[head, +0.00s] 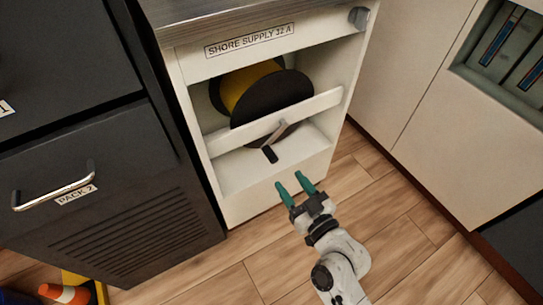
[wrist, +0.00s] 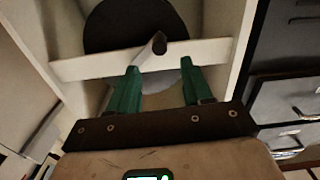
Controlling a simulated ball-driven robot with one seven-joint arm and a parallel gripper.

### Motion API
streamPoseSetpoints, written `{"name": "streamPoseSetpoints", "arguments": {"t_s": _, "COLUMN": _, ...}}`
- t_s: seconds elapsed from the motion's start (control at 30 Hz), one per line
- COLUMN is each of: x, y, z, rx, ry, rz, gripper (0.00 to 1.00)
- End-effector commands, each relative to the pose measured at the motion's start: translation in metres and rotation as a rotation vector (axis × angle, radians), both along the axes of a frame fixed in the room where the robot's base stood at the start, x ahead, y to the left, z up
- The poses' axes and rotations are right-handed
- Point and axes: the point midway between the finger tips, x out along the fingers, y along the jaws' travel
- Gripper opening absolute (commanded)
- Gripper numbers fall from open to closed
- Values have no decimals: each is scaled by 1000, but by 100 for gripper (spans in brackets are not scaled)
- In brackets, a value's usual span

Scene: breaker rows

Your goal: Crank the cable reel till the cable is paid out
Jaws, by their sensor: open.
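The cable reel (head: 268,97) has black discs with a yellow core and sits inside a white cabinet (head: 194,95) labelled "SHORE SUPPLY 32 A". A white bar (head: 229,131) crosses in front of the reel. A crank (head: 282,133) with a dark handle (head: 270,154) sticks out at the bar. In the wrist view the dark handle (wrist: 159,43) shows ahead, above and between the fingers. My gripper (head: 295,183) has green fingers, open and empty, in front of the cabinet's lower part and apart from the crank.
A dark cabinet with a drawer handle (head: 53,186) labelled "PACK 2" stands at left. A pale cabinet (head: 421,70) stands at right. An orange cone (head: 65,293) lies at the lower left. Wooden floor (head: 410,240) is clear around my arm.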

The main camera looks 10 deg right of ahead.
Motion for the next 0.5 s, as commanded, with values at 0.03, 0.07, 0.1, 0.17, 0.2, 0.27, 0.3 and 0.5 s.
{"name": "streamPoseSetpoints", "arguments": {"t_s": 0.03, "x": 5, "y": 1, "z": 0, "rx": 2, "ry": 0, "rz": -1, "gripper": 50}}
{"name": "streamPoseSetpoints", "arguments": {"t_s": 0.07, "x": 9, "y": 2, "z": 0, "rx": 1, "ry": -1, "rz": -1, "gripper": 50}}
{"name": "streamPoseSetpoints", "arguments": {"t_s": 0.1, "x": 14, "y": 4, "z": 1, "rx": 1, "ry": -2, "rz": -2, "gripper": 50}}
{"name": "streamPoseSetpoints", "arguments": {"t_s": 0.17, "x": 24, "y": 7, "z": 1, "rx": 0, "ry": -2, "rz": -2, "gripper": 50}}
{"name": "streamPoseSetpoints", "arguments": {"t_s": 0.2, "x": 30, "y": 9, "z": 1, "rx": -1, "ry": -3, "rz": -2, "gripper": 50}}
{"name": "streamPoseSetpoints", "arguments": {"t_s": 0.27, "x": 41, "y": 13, "z": 1, "rx": -1, "ry": -3, "rz": -2, "gripper": 50}}
{"name": "streamPoseSetpoints", "arguments": {"t_s": 0.3, "x": 48, "y": 14, "z": 2, "rx": -2, "ry": -3, "rz": -2, "gripper": 50}}
{"name": "streamPoseSetpoints", "arguments": {"t_s": 0.5, "x": 79, "y": 25, "z": 1, "rx": -5, "ry": -3, "rz": -1, "gripper": 50}}
